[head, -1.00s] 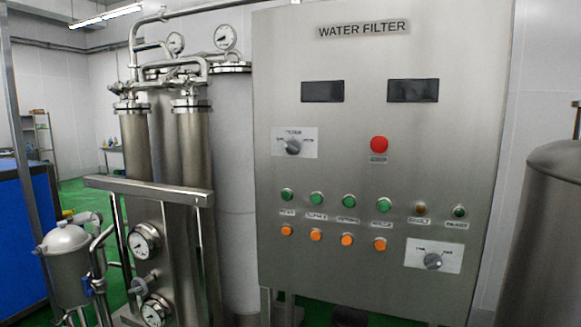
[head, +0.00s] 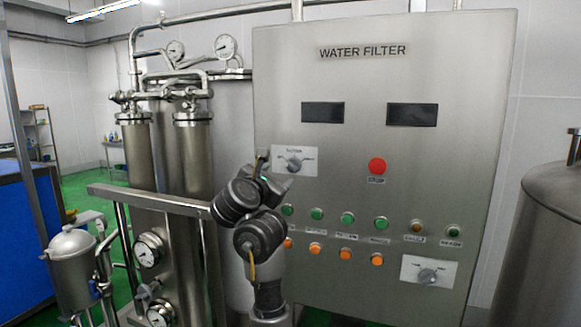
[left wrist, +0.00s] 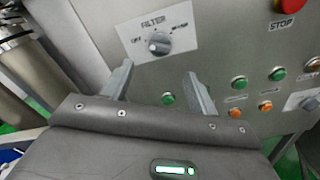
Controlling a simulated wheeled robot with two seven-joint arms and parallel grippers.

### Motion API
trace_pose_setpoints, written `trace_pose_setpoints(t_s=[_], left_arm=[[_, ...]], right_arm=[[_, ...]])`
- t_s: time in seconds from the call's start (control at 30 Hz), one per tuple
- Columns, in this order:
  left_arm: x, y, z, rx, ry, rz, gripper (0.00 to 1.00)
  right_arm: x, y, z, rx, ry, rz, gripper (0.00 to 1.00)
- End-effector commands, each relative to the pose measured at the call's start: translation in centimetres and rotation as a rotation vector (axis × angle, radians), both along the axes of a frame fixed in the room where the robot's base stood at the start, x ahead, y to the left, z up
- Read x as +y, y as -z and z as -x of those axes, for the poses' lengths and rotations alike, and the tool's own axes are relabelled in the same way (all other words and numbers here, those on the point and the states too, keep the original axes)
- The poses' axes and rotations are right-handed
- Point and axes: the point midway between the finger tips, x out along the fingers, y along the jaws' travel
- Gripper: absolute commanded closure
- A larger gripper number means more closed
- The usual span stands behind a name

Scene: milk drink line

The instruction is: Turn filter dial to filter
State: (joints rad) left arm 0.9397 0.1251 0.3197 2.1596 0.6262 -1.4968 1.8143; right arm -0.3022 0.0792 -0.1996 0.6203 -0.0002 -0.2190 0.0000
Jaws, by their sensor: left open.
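The filter dial (head: 294,165) is a grey round knob on a white plate at the upper left of the steel WATER FILTER panel (head: 450,60). In the left wrist view the dial (left wrist: 159,44) sits below the word FILTER, with OFF at its left and a blurred label at its right. I cannot tell surely which mark it points to. My left gripper (head: 276,172) is in front of the panel, just below and left of the dial. In the left wrist view its fingers (left wrist: 157,80) are spread and empty, with the dial ahead of the gap between them. My right gripper is not in view.
A red stop button (head: 377,166) is right of the dial. Green buttons (head: 348,218) and orange buttons (head: 344,254) line the panel below, with a second dial (head: 427,276) at lower right. Steel filter pipes and gauges (head: 149,248) stand left; a steel tank (head: 550,230) stands right.

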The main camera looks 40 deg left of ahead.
Motion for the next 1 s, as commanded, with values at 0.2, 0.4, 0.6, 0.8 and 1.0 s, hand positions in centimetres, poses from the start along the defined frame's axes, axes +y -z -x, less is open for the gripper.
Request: trace_pose_setpoints(t_s=[0.2,0.4,0.6,0.8,1.0], left_arm=[[0.6,0.5,-2.1,0.001,0.003,0.006,0.41],[1.8,0.3,-5.8,0.004,0.004,0.002,0.41],[3.0,0.0,-8.6,0.007,-0.001,-0.003,0.41],[3.5,0.1,-10.0,0.006,-0.001,-0.004,0.41],[3.6,0.1,-10.2,0.005,-0.001,-0.005,0.41]], right_arm=[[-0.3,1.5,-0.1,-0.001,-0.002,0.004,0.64],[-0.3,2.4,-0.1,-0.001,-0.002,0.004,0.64],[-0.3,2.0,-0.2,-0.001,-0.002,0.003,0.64],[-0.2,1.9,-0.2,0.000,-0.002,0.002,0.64],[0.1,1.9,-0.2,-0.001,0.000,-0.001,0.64]])
